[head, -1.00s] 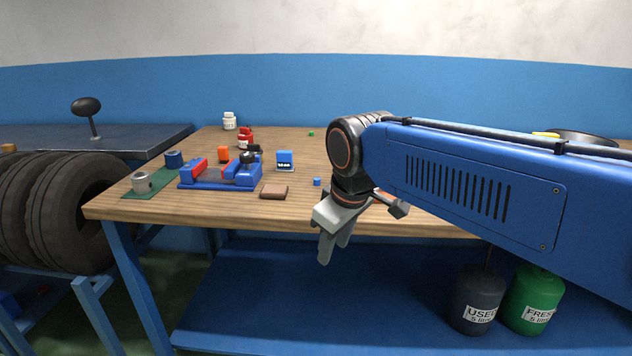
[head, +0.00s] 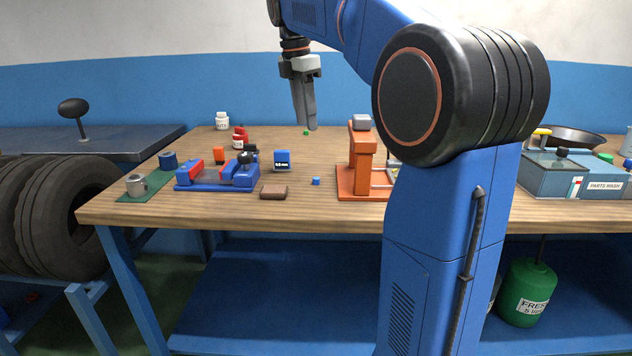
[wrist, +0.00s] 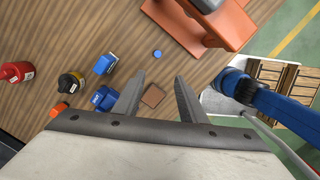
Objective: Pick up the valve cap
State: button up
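A small blue cap-like piece (head: 316,181) stands on the wooden bench between the brown block and the orange press; it shows as a small round in the wrist view (wrist: 157,54). Which of the two is the valve cap I cannot tell. My gripper (head: 308,126) hangs above the bench, fingers pointing down. In the wrist view its fingers (wrist: 160,77) are apart with nothing held between them, and the blue piece lies below, just beyond the fingertips.
The orange press (head: 362,165) stands right of the blue piece. The brown block (head: 273,192), a blue display box (head: 282,161) and a blue vise (head: 218,176) are to its left. Red (head: 239,138) and white (head: 222,121) bottles stand behind. A parts washer (head: 572,176) is far right.

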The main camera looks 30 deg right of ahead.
send_over(315, 178)
jog(key=f, duration=0.8)
jog(key=a+f, duration=0.1)
jog(key=f, duration=0.3)
jog(key=shift+s, duration=0.1)
jog(key=shift+d+f, duration=0.2)
jog(key=shift+f, duration=0.6)
jog(key=shift+d+f, duration=0.2)
jog(key=shift+f, duration=0.65)
jog(key=shift+d+f, duration=0.2)
jog(key=shift+f, duration=0.6)
jog(key=shift+c, duration=0.7)
jog(key=c, duration=0.8)
